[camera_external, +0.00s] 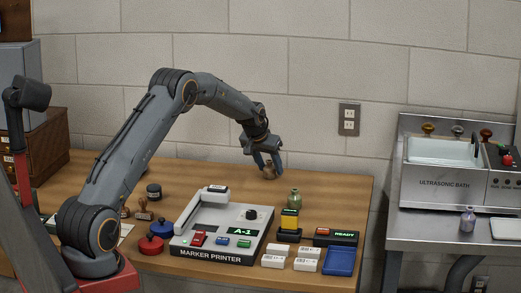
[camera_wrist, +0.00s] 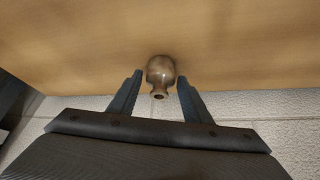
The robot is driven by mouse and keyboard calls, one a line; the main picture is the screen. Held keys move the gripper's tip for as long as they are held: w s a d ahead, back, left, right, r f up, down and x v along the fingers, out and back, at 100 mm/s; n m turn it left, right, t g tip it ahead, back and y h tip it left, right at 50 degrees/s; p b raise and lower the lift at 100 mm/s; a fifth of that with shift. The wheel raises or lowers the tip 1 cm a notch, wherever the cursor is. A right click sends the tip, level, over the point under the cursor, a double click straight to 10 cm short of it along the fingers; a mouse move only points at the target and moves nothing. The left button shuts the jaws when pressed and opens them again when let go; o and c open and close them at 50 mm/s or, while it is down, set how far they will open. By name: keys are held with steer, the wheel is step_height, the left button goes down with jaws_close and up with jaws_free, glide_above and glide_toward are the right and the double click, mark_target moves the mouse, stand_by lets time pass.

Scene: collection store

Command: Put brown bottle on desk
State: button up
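A small brown bottle (camera_external: 269,173) is near the back of the wooden desk (camera_external: 340,190), apparently standing on it. In the wrist view the rounded bottle (camera_wrist: 160,72) shows between the fingertips, its neck and dark mouth toward the camera. My gripper (camera_external: 268,160) reaches down over it from the back of the desk. In the wrist view the two fingers of my gripper (camera_wrist: 160,77) are spread on either side of the bottle, with a narrow gap visible at the left finger. The right finger is very close to the bottle; contact there is unclear.
A green bottle (camera_external: 294,198) stands in front of my gripper, near a yellow-topped block (camera_external: 289,221). A marker printer (camera_external: 215,235) fills the desk's middle. White boxes (camera_external: 308,253) and a blue tray (camera_external: 339,261) lie at the front right. A metal sink bench (camera_external: 400,232) stands at right.

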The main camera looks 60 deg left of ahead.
steer(key=shift+o, duration=0.6)
steer(key=shift+r, duration=0.3)
steer(key=v, duration=1.1)
steer(key=shift+s+r, duration=0.3)
steer(key=shift+d, duration=0.15)
